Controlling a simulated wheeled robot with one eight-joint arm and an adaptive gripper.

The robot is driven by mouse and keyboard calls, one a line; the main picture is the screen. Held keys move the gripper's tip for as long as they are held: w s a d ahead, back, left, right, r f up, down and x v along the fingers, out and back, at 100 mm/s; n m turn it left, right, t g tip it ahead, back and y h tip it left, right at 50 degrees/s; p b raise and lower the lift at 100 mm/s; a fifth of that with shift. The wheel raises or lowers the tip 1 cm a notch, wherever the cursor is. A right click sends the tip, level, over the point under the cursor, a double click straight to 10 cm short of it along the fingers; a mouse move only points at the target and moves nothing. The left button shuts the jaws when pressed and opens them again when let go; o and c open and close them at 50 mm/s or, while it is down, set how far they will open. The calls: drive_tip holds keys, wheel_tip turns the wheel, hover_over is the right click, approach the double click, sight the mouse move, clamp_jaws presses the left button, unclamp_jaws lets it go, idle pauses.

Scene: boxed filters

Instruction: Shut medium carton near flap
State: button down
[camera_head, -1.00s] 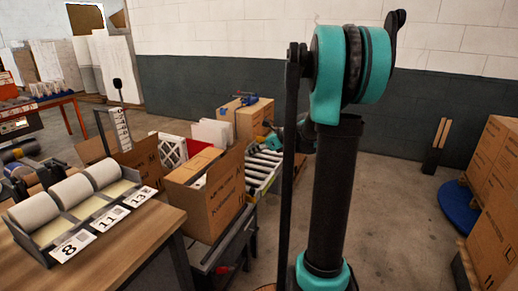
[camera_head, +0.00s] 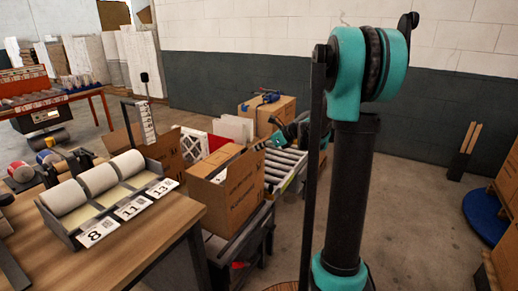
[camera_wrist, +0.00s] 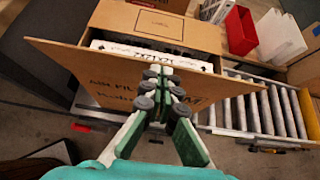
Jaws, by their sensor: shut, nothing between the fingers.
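The medium carton (camera_head: 229,196) is a brown printed box left of my arm in the head view. In the wrist view its near flap (camera_wrist: 75,68) is a wide brown panel, tilted out from the opening and not lying over it. A pale filter edge (camera_wrist: 150,52) shows inside the carton behind the flap. My gripper (camera_wrist: 165,77) is shut and empty, with its fingertips over the middle of the flap's upper edge. I cannot tell whether they touch it. In the head view the fingertips are too small to make out beside the carton.
A roller conveyor (camera_head: 285,166) runs behind the carton. A red bin (camera_wrist: 240,31) and white panels (camera_wrist: 279,38) stand beyond it. Another closed box (camera_head: 270,112) with a blue tool on top stands at the back. A wooden table (camera_head: 150,235) with white rolls is at left.

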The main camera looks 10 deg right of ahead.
drive_tip(key=shift+w+a+r, duration=0.15)
drive_tip(key=shift+w+a, duration=0.05)
drive_tip(key=shift+a, duration=0.1)
